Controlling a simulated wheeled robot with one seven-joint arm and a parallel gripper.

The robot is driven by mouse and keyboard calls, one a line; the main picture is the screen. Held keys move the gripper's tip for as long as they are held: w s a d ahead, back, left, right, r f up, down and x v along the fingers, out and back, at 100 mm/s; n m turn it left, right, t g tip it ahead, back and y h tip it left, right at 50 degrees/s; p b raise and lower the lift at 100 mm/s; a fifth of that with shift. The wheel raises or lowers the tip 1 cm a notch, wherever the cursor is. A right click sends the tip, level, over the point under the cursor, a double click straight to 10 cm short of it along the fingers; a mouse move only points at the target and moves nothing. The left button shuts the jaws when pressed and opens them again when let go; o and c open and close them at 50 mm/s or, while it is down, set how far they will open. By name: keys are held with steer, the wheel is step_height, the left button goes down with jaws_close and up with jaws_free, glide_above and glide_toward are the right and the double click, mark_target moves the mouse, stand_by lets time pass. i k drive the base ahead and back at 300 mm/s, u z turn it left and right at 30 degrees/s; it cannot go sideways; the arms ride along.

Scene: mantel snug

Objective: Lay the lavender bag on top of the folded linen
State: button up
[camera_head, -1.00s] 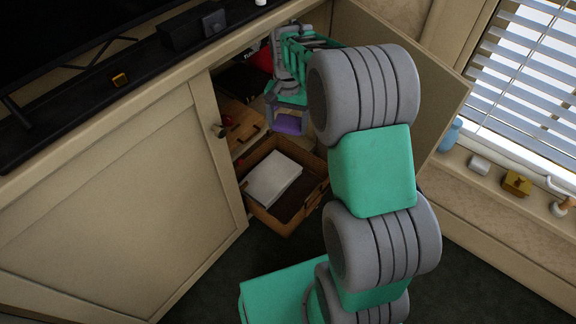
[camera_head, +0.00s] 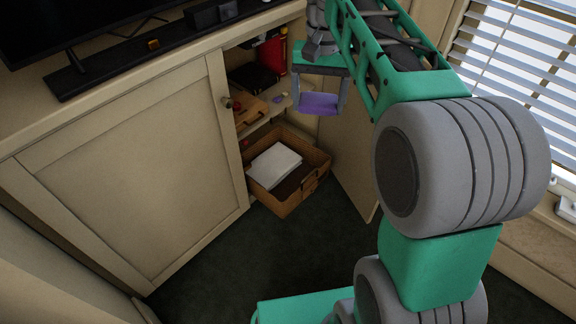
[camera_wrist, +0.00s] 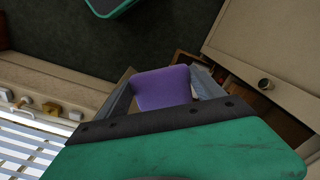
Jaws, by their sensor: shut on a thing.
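The lavender bag (camera_head: 318,103) is a small purple block between the fingers of my gripper (camera_head: 319,98). My gripper is shut on it and holds it in the air at the cabinet's open front, above and to the right of the basket. In the wrist view, the purple bag (camera_wrist: 163,88) sits between the two grey fingers. The folded linen (camera_head: 274,165) is a white flat stack inside the brown basket (camera_head: 301,198), in the lower part of the cabinet. The bag and linen are apart.
The shelf above the basket holds a wooden box (camera_head: 249,110), a black item (camera_head: 253,76) and a red item (camera_head: 272,55). The open cabinet door (camera_head: 350,165) stands right of the basket. The closed door (camera_head: 125,165) is at left. Dark floor (camera_head: 240,255) in front is clear.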

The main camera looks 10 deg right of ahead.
mark_target(282, 170)
steer(key=z, duration=0.35)
steer(key=i, duration=0.7)
steer(key=u, duration=0.95)
steer(key=i, duration=0.5)
steer(key=z, duration=0.05)
